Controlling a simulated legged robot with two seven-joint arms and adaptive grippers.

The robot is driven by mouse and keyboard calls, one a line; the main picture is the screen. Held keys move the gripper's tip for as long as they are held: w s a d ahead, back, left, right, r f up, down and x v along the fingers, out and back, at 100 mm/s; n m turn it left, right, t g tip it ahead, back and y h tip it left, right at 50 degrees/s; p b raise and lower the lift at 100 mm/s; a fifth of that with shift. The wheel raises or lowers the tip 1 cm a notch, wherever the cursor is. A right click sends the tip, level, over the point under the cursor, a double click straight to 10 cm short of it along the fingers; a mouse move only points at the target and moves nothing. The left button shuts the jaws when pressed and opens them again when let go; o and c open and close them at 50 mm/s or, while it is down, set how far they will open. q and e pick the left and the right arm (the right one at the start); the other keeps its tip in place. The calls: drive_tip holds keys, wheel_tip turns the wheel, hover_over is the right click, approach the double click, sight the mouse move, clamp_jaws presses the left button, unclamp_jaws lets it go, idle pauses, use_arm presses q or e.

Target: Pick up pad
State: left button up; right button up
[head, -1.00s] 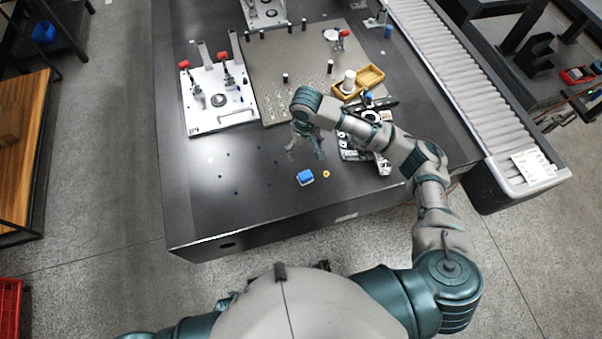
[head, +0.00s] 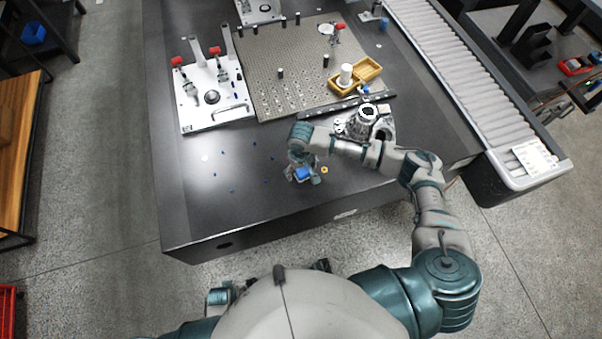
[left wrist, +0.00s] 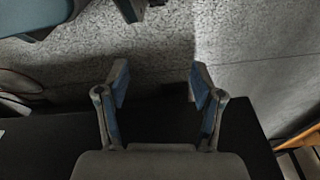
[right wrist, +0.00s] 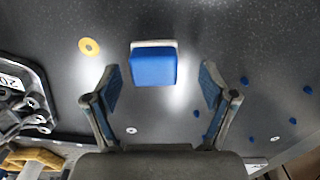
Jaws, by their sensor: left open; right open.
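The pad is a blue block with a pale edge. It sits on the dark table near the front edge, and in the right wrist view the pad (right wrist: 153,66) lies just beyond and between the fingertips. In the head view the pad (head: 303,174) is partly covered by my right gripper (head: 304,176), which is above it. In the right wrist view my right gripper (right wrist: 160,85) is open, with nothing between its fingers. My left gripper (left wrist: 157,82) is open and empty in the left wrist view, over the floor by the dark table edge.
An orange ring (head: 324,170) lies beside the pad. A metal fixture (head: 378,129) stands behind my right forearm. A white clamp plate (head: 213,95) and a perforated plate (head: 290,90) are farther back. Small blue dots mark the table to the left, which is otherwise clear.

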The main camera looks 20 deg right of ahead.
drive_tip(key=shift+d+f, duration=0.3)
drive_tip(key=shift+f, duration=0.65)
drive_tip(key=shift+d, duration=0.25)
drive_tip(key=c, duration=0.6)
drive_tip(key=shift+a, duration=0.3)
drive_tip(key=c, duration=0.7)
use_arm(q)
drive_tip(key=shift+w+d+r, duration=0.1)
drive_tip(key=shift+w+r, duration=0.15)
drive_tip(key=shift+r, duration=0.25)
drive_tip(key=shift+d, duration=0.1)
use_arm(e)
drive_tip(key=shift+s, duration=0.1)
